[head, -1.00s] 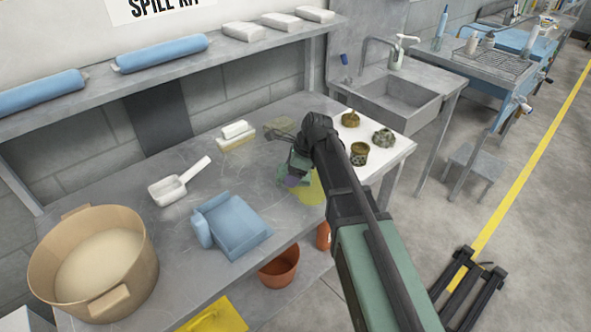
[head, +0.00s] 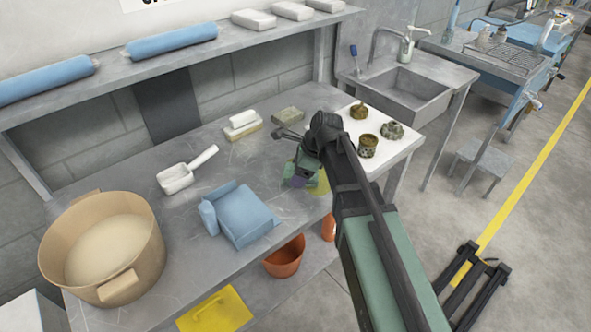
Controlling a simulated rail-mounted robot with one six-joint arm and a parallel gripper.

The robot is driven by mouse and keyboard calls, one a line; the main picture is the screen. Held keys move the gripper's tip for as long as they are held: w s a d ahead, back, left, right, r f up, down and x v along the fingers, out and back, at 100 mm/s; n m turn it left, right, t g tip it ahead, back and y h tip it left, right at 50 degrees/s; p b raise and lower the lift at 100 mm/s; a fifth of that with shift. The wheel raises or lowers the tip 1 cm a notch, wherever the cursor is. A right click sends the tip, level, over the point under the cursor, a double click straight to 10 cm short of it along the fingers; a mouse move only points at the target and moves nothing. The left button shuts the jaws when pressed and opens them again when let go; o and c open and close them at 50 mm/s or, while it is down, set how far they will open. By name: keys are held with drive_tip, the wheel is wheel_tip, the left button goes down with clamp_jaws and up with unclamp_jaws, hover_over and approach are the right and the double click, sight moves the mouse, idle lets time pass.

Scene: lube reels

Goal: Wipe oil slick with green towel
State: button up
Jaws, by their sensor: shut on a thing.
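My gripper (head: 301,163) is low over the bench near its front right edge, shut on the green towel (head: 291,169). The towel is bunched under the jaws and seems to touch the bench top; my wrist and arm hide part of it. A purplish patch (head: 298,182) shows at the towel's lower edge. A flat yellow patch (head: 322,181), which looks like the oil slick, shows just right of the towel and is partly hidden by my arm.
Several grimy parts (head: 368,146) stand on a white sheet right of my wrist.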

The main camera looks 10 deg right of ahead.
sight(322, 176)
drive_tip(key=shift+w+d, duration=0.5)
drive_tip(key=shift+d, duration=0.35)
drive_tip(key=shift+w+d, duration=0.55)
drive_tip(key=shift+d, duration=0.35)
drive_tip(key=shift+w+d, duration=0.5)
drive_tip(key=shift+d, duration=0.35)
drive_tip(key=shift+w+d, duration=0.4)
drive_tip(key=shift+d, duration=0.25)
drive_tip(key=shift+w+d, duration=0.35)
drive_tip(key=shift+d, duration=0.25)
drive_tip(key=shift+s+d, duration=0.45)
drive_tip(key=shift+s, duration=0.25)
drive_tip(key=shift+s+d, duration=0.4)
drive_tip(key=shift+s, duration=0.25)
drive_tip(key=shift+s+a+f, duration=0.1)
drive_tip(key=shift+s+a, duration=0.35)
drive_tip(key=shift+a, duration=0.2)
drive_tip(key=shift+s+a, duration=0.45)
drive_tip(key=shift+a, duration=0.2)
drive_tip(key=shift+s+a+r, duration=0.1)
drive_tip(key=shift+s+a, duration=0.4)
drive_tip(key=shift+a, duration=0.4)
drive_tip(key=shift+s+a+r, duration=0.1)
drive_tip(key=shift+s+a, duration=0.35)
drive_tip(key=shift+a, duration=0.45)
drive_tip(key=shift+s+a, duration=0.5)
drive_tip(key=shift+a, duration=0.4)
wheel_tip(322, 176, up, 6)
drive_tip(key=p, duration=0.6)
drive_tip(key=shift+d, duration=0.1)
